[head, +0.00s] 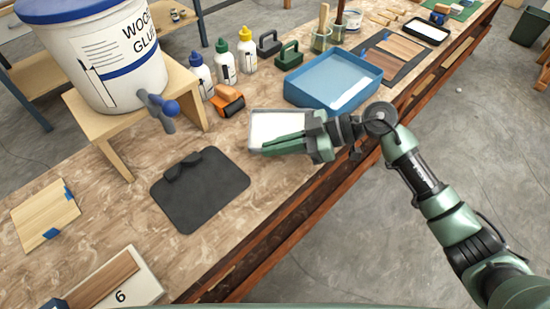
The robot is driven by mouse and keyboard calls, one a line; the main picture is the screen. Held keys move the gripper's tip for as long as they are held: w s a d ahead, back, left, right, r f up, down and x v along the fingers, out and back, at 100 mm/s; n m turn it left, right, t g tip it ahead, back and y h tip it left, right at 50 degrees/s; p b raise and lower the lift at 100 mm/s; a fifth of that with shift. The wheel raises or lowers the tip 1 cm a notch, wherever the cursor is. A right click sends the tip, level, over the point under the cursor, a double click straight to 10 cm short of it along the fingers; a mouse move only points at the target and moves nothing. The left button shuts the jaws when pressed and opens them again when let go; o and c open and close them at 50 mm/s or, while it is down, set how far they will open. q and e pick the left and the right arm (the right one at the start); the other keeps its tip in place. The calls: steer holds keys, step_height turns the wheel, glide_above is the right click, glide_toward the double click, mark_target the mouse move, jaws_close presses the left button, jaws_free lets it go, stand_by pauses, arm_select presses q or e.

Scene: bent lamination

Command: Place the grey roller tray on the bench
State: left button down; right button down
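The grey roller tray (280,118) is a shallow grey-rimmed tray with a white inside, near the middle of the head view. My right gripper (262,147) comes in from the right, its green fingers pointing left along the tray's near side. The fingers are close together and appear shut on the near rim, which they partly hide. The tray is over the bench (130,205), near its front edge; I cannot tell whether its underside touches the top. My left gripper is not in view.
A dark mat (200,190) lies left of the tray. A blue tray (333,80) stands behind right, an orange tool (228,101) behind left. A glue bucket (100,55) sits on a wooden stand (185,85). Several bottles stand behind. Bare bench lies between mat and tray.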

mark_target(275, 167)
steer(key=shift+f, duration=2.35)
steer(key=c, duration=1.6)
jaws_free()
steer(key=shift+f, duration=0.15)
steer(key=shift+c, duration=0.2)
steer(key=shift+r, duration=0.2)
steer(key=b+v, duration=0.1)
steer(key=v, duration=1.1)
